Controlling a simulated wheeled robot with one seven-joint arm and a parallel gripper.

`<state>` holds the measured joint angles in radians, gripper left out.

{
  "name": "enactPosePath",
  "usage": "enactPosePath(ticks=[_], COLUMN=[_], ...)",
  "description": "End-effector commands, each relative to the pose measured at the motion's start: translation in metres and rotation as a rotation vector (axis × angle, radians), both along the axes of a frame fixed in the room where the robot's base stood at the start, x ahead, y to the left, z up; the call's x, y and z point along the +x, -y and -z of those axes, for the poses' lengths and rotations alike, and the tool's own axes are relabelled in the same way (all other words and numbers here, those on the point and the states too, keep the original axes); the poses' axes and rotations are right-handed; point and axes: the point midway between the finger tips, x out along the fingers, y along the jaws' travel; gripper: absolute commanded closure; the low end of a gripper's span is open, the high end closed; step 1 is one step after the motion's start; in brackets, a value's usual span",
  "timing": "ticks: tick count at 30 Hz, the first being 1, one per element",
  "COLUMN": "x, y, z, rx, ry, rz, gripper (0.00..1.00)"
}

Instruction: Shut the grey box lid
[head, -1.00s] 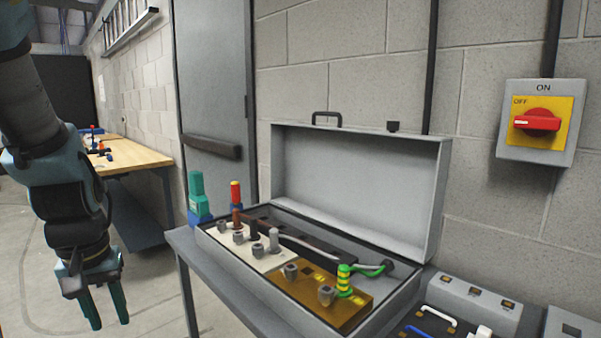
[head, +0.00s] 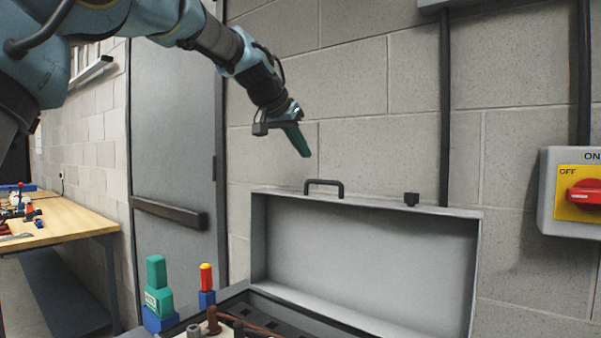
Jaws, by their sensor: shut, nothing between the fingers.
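The grey box lid (head: 365,262) stands open, upright at the back of the box against the block wall. A dark handle (head: 323,187) and a dark latch (head: 411,199) sit on its top edge. The box (head: 232,292) shows only its back left part; the rest is cut off by the bottom of the view. My gripper (head: 303,152) is above the lid's top edge, just over and left of the handle, pointing down. It is shut and empty, and appears apart from the lid.
A green block piece (head: 157,284) on a blue base and a red and yellow piece (head: 206,278) stand left of the box. A wooden workbench (head: 70,222) is at far left. A red rotary switch (head: 584,192) is on the wall at right. A grey door (head: 172,170) stands behind.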

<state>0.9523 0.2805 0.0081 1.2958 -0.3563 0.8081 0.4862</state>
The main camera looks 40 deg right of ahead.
Motion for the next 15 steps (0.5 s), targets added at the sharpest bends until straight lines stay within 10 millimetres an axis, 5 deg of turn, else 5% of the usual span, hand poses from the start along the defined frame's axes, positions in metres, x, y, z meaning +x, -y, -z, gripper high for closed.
enactPosePath(ticks=[5, 15], x=[-0.009, 0.003], y=[0.015, 0.057], z=[-0.007, 0.032], rx=[-0.014, -0.01], ry=[0.01, 0.008], rz=[0.031, 0.027], gripper=[1.0, 1.0])
